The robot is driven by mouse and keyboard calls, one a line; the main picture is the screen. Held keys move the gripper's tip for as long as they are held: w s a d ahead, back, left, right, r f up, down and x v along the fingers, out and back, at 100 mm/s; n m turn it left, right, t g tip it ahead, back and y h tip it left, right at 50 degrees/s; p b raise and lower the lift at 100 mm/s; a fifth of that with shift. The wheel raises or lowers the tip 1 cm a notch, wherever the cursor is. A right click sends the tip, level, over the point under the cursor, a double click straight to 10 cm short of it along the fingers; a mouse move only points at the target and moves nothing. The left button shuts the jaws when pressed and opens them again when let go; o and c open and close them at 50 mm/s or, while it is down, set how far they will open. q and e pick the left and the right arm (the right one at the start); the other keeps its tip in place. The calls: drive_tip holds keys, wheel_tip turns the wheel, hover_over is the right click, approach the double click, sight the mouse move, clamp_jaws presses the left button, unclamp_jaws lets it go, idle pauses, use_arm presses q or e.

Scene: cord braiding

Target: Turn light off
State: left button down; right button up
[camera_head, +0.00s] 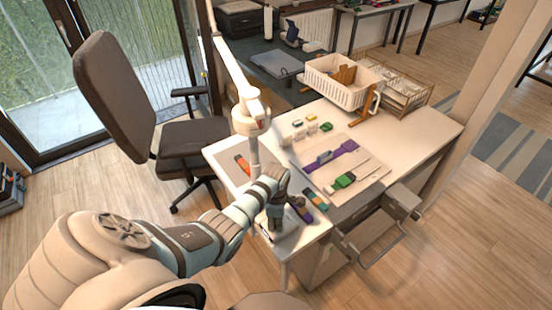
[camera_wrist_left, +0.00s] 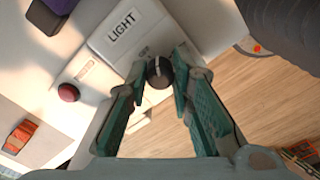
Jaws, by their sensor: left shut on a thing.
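A white control box labelled "LIGHT" (camera_wrist_left: 122,27) lies below my left gripper in the left wrist view. A dark round knob (camera_wrist_left: 159,72) with a pale line on it sits between the fingertips of my left gripper (camera_wrist_left: 158,82). The gripper is shut on the knob. In the head view my left gripper (camera_head: 276,218) is low over the near left corner of the white table (camera_head: 222,150) and hides much of the box. A white desk lamp (camera_head: 250,118) stands behind the gripper, and a warm glow shows at its head. My right gripper is not in view.
A pale mat (camera_head: 372,190) with cord pieces, a white basket (camera_head: 340,88) and a wire rack (camera_head: 405,95) are on the table. An open drawer (camera_head: 370,240) juts out at the front. A dark chair (camera_head: 112,90) stands left.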

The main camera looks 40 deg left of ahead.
use_arm(q)
drive_tip(key=n, duration=0.5)
drive_tip(key=shift+w+a+n, duration=0.1)
drive_tip(key=shift+n, duration=0.2)
idle(0.4)
drive_tip(key=c, duration=1.4)
unclamp_jaws()
wheel_tip(320, 180, up, 12)
drive_tip(key=shift+r, duration=0.1)
